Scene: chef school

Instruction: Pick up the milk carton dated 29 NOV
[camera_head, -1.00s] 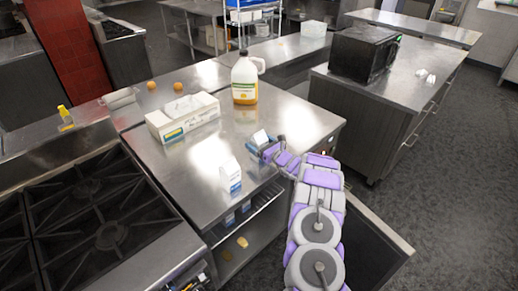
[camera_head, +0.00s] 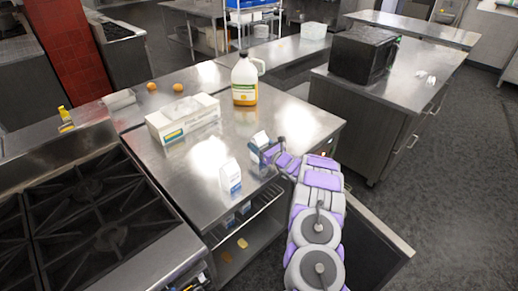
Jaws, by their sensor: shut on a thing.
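A white and blue milk carton (camera_head: 259,140) stands near the right part of the steel counter. My gripper (camera_head: 266,153) is shut on this carton, and its fingers hide part of the carton's lower half. A second white and blue milk carton (camera_head: 231,177) stands upright to the left, nearer the counter's front edge, apart from my gripper. The dates on both cartons are too small to read. I cannot tell whether the held carton touches the counter.
A large jug (camera_head: 245,80) and a white box (camera_head: 183,118) stand behind the cartons on the counter (camera_head: 290,118). A stove (camera_head: 85,225) is at the left. A shelf (camera_head: 250,240) with small items is below the counter. A black microwave (camera_head: 363,54) sits on another counter.

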